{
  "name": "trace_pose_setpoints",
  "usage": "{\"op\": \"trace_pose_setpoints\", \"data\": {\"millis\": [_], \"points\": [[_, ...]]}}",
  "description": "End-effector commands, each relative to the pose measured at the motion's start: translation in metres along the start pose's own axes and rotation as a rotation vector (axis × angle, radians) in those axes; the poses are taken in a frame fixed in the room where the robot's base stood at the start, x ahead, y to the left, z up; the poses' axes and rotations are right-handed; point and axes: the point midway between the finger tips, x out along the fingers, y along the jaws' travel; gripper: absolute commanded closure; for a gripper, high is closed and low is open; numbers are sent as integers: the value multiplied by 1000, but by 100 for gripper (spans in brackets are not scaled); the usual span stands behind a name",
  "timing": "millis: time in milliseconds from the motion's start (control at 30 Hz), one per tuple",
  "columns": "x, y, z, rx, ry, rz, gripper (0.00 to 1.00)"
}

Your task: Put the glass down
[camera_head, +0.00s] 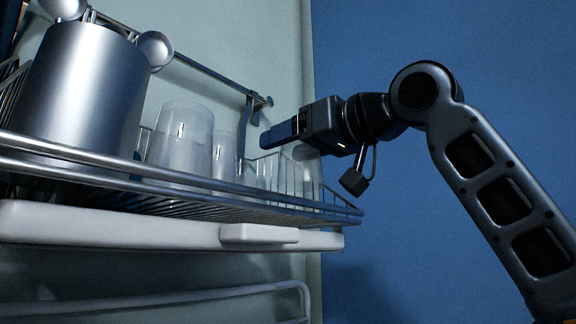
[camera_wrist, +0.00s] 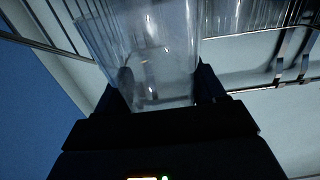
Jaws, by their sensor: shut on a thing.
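My gripper (camera_head: 266,139) reaches in from the right over the right end of the wire rack (camera_head: 255,207). In the wrist view, my gripper (camera_wrist: 160,100) is shut on a clear glass (camera_wrist: 150,45), with one dark finger on each side of it. In the head view, a clear glass (camera_head: 307,165) shows just below my gripper, partly behind the rack's wires. I cannot tell whether its base touches the rack floor.
A large metal utensil pot (camera_head: 85,90) stands at the left of the rack. A frosted glass (camera_head: 181,140) and a smaller clear glass (camera_head: 224,155) stand between it and my gripper. A rail (camera_head: 190,62) with a hook runs behind. A white tray (camera_head: 110,226) sits below.

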Motion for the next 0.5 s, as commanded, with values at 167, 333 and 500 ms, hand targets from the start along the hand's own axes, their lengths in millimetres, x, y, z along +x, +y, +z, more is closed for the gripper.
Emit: {"op": "trace_pose_setpoints", "data": {"millis": [167,333,500], "points": [[6,-2,7,-1,1,1,72],[5,-2,28,1,-1,0,72],[5,-2,43,-1,1,1,72]]}}
